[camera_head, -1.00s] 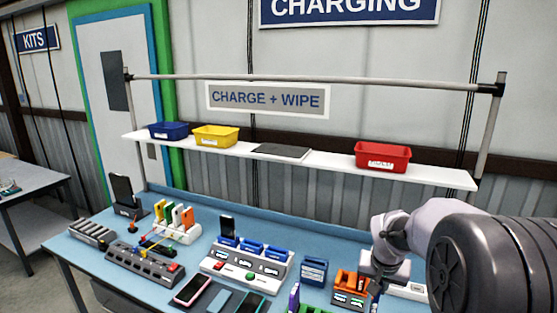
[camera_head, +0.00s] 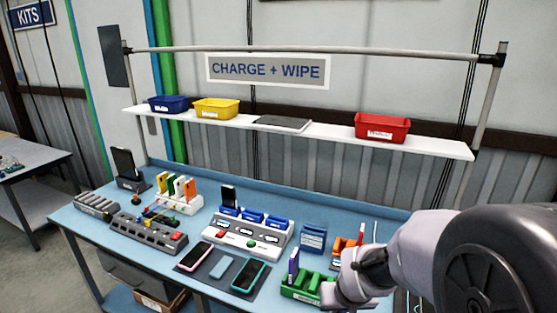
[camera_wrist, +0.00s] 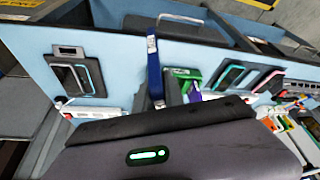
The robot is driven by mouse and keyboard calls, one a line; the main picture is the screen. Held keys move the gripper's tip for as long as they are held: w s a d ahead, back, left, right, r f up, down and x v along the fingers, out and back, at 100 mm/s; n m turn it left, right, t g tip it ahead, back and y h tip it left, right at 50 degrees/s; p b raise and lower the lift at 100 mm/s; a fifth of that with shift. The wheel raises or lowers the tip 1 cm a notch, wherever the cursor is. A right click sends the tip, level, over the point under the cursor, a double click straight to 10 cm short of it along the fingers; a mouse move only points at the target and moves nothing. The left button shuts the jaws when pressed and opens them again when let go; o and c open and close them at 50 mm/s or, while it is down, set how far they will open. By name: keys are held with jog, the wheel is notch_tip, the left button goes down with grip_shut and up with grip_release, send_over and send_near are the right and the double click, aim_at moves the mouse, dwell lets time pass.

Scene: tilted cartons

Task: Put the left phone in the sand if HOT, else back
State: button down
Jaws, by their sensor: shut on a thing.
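Two phones lie on a dark mat: the left one, pink-edged (camera_head: 194,257), and a teal-edged one (camera_head: 249,275). Both screens look dark in the head view. My gripper (camera_head: 345,290) is low over the bench's right side, beside the green rack (camera_head: 303,287). In the wrist view it is shut on a slim blue bar (camera_wrist: 153,70) with a white end label. The fingertips are mostly hidden behind the wrist body. No sand can be made out, and small labels are unreadable.
A grey docking station (camera_head: 248,236) stands behind the mat. Blue (camera_head: 168,104), yellow (camera_head: 216,109) and red bins (camera_head: 382,128) sit on the shelf. Orange (camera_head: 343,250) and blue racks (camera_head: 313,238) crowd my gripper.

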jog(key=s+f+b, duration=0.2)
jog(key=f+b, duration=0.4)
jog(key=f, duration=0.3)
jog(key=s+f+b, duration=0.2)
jog(key=f+b, duration=0.4)
jog(key=f, duration=0.4)
jog(key=shift+b, duration=0.4)
